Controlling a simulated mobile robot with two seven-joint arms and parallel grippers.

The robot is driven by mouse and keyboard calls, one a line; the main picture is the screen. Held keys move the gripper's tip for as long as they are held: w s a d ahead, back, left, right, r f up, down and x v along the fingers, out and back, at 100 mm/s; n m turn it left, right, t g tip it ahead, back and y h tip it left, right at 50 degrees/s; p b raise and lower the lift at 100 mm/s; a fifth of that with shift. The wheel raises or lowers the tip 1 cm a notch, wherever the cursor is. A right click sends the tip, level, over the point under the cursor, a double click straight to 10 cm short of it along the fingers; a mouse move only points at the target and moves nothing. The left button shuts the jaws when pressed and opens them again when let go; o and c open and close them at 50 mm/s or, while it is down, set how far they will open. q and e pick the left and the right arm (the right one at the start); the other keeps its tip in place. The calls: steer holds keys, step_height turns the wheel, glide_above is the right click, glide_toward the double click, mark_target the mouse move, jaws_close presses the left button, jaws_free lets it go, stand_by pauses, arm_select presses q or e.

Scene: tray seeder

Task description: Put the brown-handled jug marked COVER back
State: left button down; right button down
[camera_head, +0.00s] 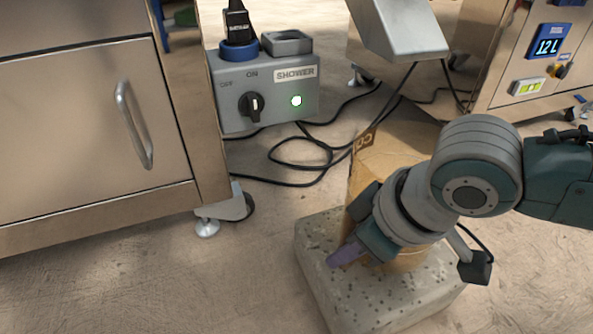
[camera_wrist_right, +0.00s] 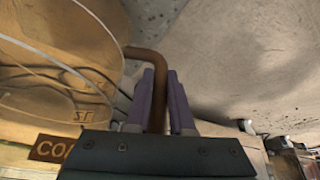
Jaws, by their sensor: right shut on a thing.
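The jug (camera_head: 378,150) is a tan, see-through vessel at or just over the speckled concrete block (camera_head: 340,300); my arm hides much of it, and I cannot tell whether its base touches the block. It also shows at the left of the right wrist view (camera_wrist_right: 70,75), with a dark label (camera_wrist_right: 50,149) of which only the first letters show. Its brown handle (camera_wrist_right: 148,55) runs down between the purple fingers. My right gripper (camera_head: 347,252) is shut on that handle; the fingers also show in the wrist view (camera_wrist_right: 161,100). My left gripper is out of view.
Black cables (camera_head: 300,160) loop over the floor behind the block. A steel machine (camera_head: 500,70) stands back right. The front left floor is clear.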

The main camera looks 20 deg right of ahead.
steer(key=b+x, duration=0.2)
steer(key=x, duration=0.1)
steer(key=shift+s+d+f+b, duration=0.1)
steer(key=shift+f+b, duration=0.25)
steer(key=shift+b, duration=0.1)
steer(key=shift+s+d+r, duration=0.1)
steer(key=shift+s+d, duration=0.05)
steer(key=shift+s, duration=0.15)
steer(key=c, duration=1.2)
jaws_free()
steer(key=shift+c, duration=0.2)
steer(key=o, duration=0.4)
steer(key=shift+w, duration=0.2)
steer(key=shift+o, duration=0.3)
steer(key=shift+s, duration=0.1)
